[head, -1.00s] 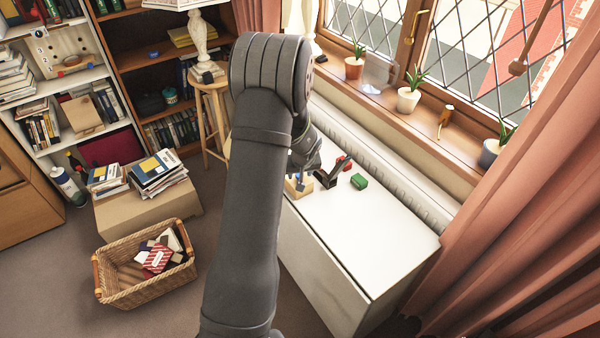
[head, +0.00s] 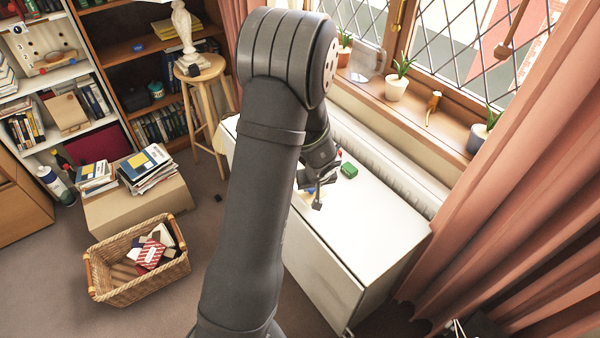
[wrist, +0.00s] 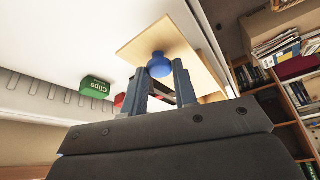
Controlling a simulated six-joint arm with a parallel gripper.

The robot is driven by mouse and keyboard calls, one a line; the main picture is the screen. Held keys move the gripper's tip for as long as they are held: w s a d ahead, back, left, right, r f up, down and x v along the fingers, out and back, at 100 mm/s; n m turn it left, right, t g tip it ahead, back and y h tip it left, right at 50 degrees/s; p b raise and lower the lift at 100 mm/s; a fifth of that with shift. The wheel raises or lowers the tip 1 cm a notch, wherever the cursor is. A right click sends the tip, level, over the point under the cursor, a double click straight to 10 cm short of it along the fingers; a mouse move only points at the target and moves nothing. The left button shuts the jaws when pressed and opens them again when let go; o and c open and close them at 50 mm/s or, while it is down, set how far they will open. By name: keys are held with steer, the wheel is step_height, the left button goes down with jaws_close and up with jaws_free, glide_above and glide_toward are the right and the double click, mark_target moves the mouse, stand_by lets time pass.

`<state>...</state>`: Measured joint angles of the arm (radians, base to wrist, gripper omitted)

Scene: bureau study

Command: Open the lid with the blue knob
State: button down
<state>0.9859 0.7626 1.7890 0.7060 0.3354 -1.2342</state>
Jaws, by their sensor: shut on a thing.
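My gripper (wrist: 161,75) is shut on the blue knob (wrist: 158,63), with one finger on each side of it. The knob sits on a pale wooden lid (wrist: 177,38), which shows as a flat square panel in the wrist view. A further piece of pale wood (wrist: 212,97) shows beside the fingers, partly hidden. I cannot tell how far the lid stands open. In the head view my gripper (head: 317,199) is low over the white cabinet top, and a small part of the wood (head: 308,197) shows by it; my arm hides the rest.
A green box marked Clips (wrist: 95,87) stands on the white cabinet top (head: 370,218), with a red thing (wrist: 120,100) near it. The cabinet top's front right is clear. The radiator, window sill and pink curtain (head: 500,200) border it. A wicker basket (head: 135,275) is on the floor.

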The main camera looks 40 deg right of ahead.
steer(key=shift+s, duration=1.2)
steer(key=c, duration=1.1)
jaws_free()
steer(key=shift+c, duration=0.2)
steer(key=v, duration=1.7)
steer(key=shift+s+r, duration=0.15)
steer(key=shift+s, duration=0.05)
steer(key=x, duration=1.7)
steer(key=shift+w, duration=0.2)
